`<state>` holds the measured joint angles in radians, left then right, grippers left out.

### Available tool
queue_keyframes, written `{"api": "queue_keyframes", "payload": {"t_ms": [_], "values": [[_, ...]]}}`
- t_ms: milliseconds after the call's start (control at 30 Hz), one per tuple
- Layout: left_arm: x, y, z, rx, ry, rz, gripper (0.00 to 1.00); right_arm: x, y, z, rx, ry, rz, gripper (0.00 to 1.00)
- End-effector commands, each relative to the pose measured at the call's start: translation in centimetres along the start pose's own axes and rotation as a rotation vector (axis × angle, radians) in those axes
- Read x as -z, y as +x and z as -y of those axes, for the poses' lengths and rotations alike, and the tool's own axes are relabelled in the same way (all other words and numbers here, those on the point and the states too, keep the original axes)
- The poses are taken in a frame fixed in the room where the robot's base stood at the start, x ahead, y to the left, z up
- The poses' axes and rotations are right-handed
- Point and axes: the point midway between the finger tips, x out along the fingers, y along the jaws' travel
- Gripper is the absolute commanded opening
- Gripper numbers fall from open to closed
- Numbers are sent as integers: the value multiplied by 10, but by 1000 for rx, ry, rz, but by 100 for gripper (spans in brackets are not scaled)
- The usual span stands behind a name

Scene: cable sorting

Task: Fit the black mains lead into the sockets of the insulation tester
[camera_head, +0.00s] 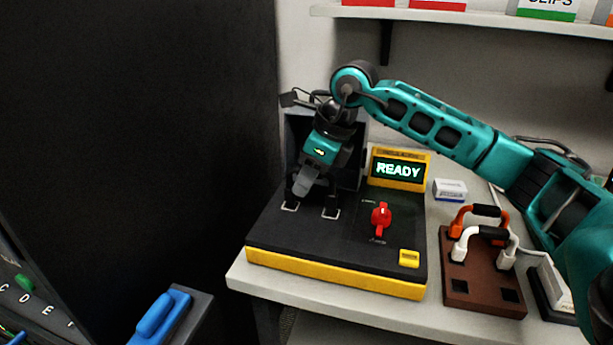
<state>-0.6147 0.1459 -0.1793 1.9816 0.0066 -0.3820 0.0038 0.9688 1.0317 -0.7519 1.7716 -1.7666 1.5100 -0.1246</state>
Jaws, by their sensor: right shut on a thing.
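The insulation tester (335,275) is a black-topped yellow unit on the shelf-like bench, with a lit READY display (398,169) and a red knob (381,217). Two pale-rimmed sockets show on its top left, a left socket (290,207) and a right socket (331,213). My right gripper (307,184) is above them, pointing down and shut on the black mains lead (332,198). The lead's two dark ends stand at the sockets; I cannot tell how deep they sit. The gripper hides most of the lead. My left gripper is not in view.
A brown rack (484,270) right of the tester holds an orange lead (467,216) and a white lead (462,246). A small box (450,188) stands behind it. A dark panel fills the left. A blue handle (155,315) shows at lower left.

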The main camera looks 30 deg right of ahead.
Motion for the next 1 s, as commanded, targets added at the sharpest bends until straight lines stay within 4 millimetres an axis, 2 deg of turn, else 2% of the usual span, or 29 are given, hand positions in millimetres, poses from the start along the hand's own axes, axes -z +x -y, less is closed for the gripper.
{"api": "queue_keyframes", "payload": {"t_ms": [1000], "values": [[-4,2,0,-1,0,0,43,2,6,0,1,0,1,0]]}}
